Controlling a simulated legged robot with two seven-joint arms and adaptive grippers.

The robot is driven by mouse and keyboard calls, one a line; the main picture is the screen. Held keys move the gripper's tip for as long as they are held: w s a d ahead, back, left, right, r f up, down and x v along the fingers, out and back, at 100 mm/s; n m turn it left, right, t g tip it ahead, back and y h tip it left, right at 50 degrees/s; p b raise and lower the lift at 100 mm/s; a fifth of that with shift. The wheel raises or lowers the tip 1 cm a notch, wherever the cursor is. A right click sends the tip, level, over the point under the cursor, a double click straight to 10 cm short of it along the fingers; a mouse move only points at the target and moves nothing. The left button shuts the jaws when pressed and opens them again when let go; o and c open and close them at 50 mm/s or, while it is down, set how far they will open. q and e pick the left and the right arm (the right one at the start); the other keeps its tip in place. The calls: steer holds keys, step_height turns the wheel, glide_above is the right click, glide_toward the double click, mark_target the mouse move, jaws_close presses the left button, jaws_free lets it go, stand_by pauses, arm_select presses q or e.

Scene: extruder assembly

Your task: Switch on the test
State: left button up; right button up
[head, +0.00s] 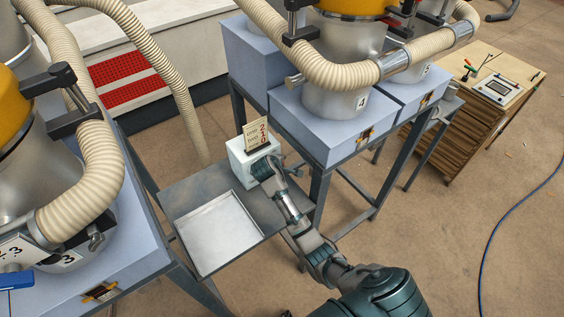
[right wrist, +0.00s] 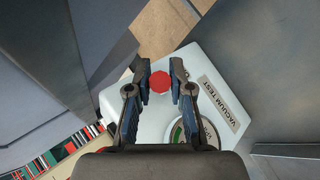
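A white box labelled "VACUUM TEST" (right wrist: 232,105) fills much of the right wrist view. It has a round red button (right wrist: 160,82) and a dial gauge (right wrist: 207,135), partly hidden by my gripper. In the head view the white box (head: 238,170) stands on a small grey table, with a numbered card (head: 257,135) upright on it. My right gripper (right wrist: 160,78) is open over the box, its fingertips either side of the red button with small gaps. In the head view my right gripper (head: 268,170) hides part of the box. My left gripper is not in view.
A shallow metal tray (head: 218,232) lies on the table in front of the box. Blue-grey stands with metal vessels and ribbed hoses (head: 345,75) rise at left and right. A wooden cabinet (head: 480,95) stands far right. A blue cable (head: 487,255) lies on the floor.

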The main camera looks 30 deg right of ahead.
steer(key=o, duration=0.4)
steer(key=shift+w+a, duration=0.1)
steer(key=shift+a, duration=0.05)
steer(key=shift+c, duration=0.2)
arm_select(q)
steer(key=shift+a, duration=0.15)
arm_select(e)
steer(key=shift+a, duration=0.1)
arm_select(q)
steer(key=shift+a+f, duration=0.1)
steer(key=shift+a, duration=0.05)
arm_select(e)
steer(key=shift+a+r, duration=0.1)
steer(key=shift+r, duration=0.05)
steer(key=v, duration=1.1)
steer(key=shift+a, duration=0.4)
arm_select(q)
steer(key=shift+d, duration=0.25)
arm_select(e)
steer(key=shift+d+r, duration=0.1)
steer(key=shift+d, duration=0.1)
